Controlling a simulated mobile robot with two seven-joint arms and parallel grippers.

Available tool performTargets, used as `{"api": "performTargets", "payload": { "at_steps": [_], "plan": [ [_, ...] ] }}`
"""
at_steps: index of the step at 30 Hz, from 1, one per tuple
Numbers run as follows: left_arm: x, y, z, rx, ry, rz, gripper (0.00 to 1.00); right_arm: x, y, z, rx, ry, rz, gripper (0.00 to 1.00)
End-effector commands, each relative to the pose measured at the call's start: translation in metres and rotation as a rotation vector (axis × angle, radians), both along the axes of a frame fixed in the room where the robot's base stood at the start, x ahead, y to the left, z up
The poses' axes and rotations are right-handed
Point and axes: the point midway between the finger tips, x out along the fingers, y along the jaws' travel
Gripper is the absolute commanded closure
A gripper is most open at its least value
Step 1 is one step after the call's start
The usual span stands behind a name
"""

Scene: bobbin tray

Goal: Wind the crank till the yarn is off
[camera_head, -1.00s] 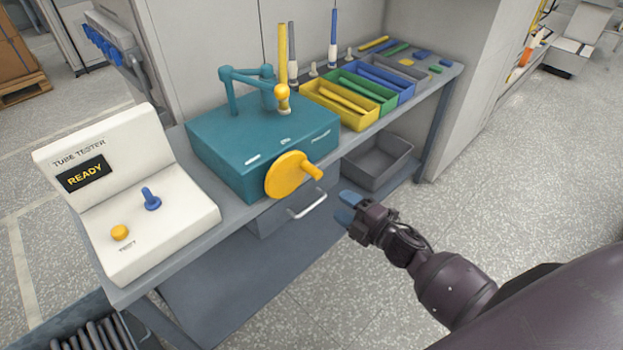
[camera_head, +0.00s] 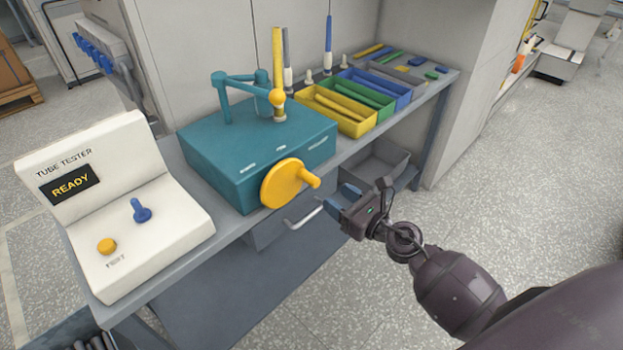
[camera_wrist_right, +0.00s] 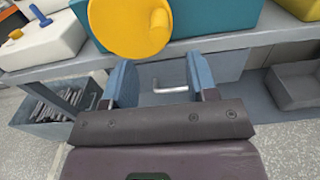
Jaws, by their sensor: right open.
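The yellow crank (camera_head: 282,184) is a round disc on the front of a teal box (camera_head: 235,165). Its handle peg (camera_head: 309,178) sticks out to the right. A yellow tube (camera_head: 278,60) stands upright on the box beside a teal jointed arm (camera_head: 240,80). I cannot make out yarn on it. My right gripper (camera_head: 340,199) is open and empty, right of and slightly below the peg, apart from it. In the right wrist view, the crank (camera_wrist_right: 120,25) and peg (camera_wrist_right: 158,28) lie beyond the open fingers (camera_wrist_right: 161,80). My left gripper is not in view.
A white tester (camera_head: 150,220) reading READY stands left on the bench. Yellow, green and blue bins (camera_head: 340,121) with tubes stand right of the box. A drawer handle (camera_head: 303,218) juts below the crank. A grey bin (camera_head: 375,165) sits on the lower shelf.

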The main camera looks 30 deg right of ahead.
Motion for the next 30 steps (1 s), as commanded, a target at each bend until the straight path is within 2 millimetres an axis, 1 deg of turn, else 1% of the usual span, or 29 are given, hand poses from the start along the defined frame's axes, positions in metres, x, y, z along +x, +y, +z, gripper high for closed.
{"api": "performTargets", "payload": {
  "at_steps": [1,6,9,15,21,29,30],
  "plan": [
    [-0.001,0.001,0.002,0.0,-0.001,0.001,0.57,0.009,0.003,0.005,0.002,-0.006,0.001,0.47],
    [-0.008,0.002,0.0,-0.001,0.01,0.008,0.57,0.037,0.014,0.004,0.004,-0.004,0.001,0.47],
    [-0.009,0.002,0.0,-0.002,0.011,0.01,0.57,0.052,0.019,0.002,0.003,-0.002,0.001,0.47],
    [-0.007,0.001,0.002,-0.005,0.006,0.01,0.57,0.075,0.028,0.001,0.004,0.0,0.001,0.47],
    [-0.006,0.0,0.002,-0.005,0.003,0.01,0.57,0.084,0.031,0.0,0.004,0.001,0.001,0.47],
    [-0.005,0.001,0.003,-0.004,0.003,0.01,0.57,0.085,0.032,0.0,0.004,0.001,0.001,0.47],
    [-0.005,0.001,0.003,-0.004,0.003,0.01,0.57,0.085,0.032,0.0,0.004,0.001,0.001,0.5]
  ]
}}
